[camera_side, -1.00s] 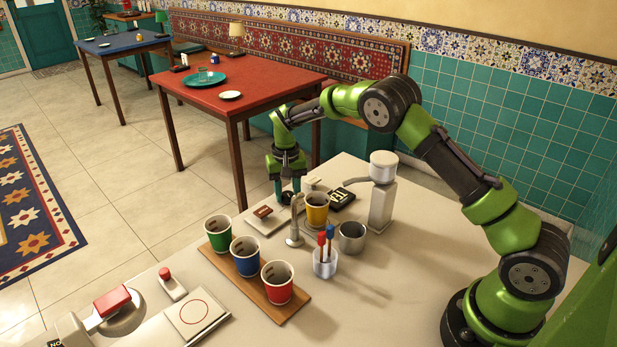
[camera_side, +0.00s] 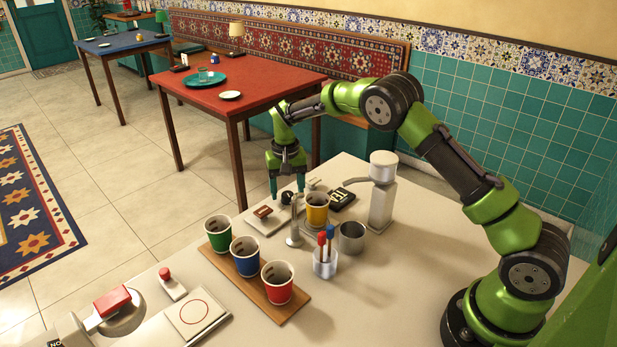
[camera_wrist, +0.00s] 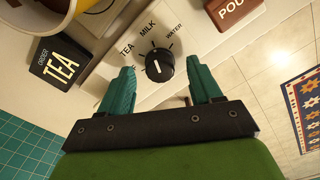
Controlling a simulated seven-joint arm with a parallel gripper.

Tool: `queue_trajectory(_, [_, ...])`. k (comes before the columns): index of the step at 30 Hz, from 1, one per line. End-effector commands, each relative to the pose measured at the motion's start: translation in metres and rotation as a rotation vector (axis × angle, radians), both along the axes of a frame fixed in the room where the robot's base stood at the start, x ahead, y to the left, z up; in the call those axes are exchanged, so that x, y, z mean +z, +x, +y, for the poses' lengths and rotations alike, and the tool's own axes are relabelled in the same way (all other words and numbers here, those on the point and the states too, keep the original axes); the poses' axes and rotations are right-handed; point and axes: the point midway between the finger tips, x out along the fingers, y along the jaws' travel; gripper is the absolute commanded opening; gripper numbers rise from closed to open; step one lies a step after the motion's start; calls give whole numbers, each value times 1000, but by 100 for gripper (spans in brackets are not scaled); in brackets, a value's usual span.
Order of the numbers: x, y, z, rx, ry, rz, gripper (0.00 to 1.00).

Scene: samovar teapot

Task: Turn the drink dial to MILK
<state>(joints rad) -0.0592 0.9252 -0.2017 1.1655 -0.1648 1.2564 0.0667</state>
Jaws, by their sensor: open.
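The drink dial (camera_wrist: 160,67) is a round black knob with a white pointer line, on a pale panel (camera_wrist: 178,30). TEA, MILK and WATER are printed around its far side; a further label at its left is partly hidden. The pointer leans up and slightly left, on the TEA–MILK side; its exact setting is hard to tell. My gripper (camera_wrist: 161,76) is open, with one green finger on each side of the dial's near edge, apart from it. In the side view my gripper (camera_side: 287,190) is over the dial (camera_side: 287,197), pointing down.
A black order sign reading TEA (camera_wrist: 60,67) stands left of the dial, and a brown POUR button (camera_wrist: 235,10) lies to its right. Green, blue and red cups stand on a wooden tray (camera_side: 283,313).

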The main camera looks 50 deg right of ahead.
Motion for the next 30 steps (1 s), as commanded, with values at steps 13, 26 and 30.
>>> queue_trajectory(13, [104, 1, 0, 0, -1, -5, 64])
queue_trajectory(26, [158, 0, 0, -1, -1, -1, 64])
queue_trajectory(30, [159, 0, 0, -1, 0, 0, 64])
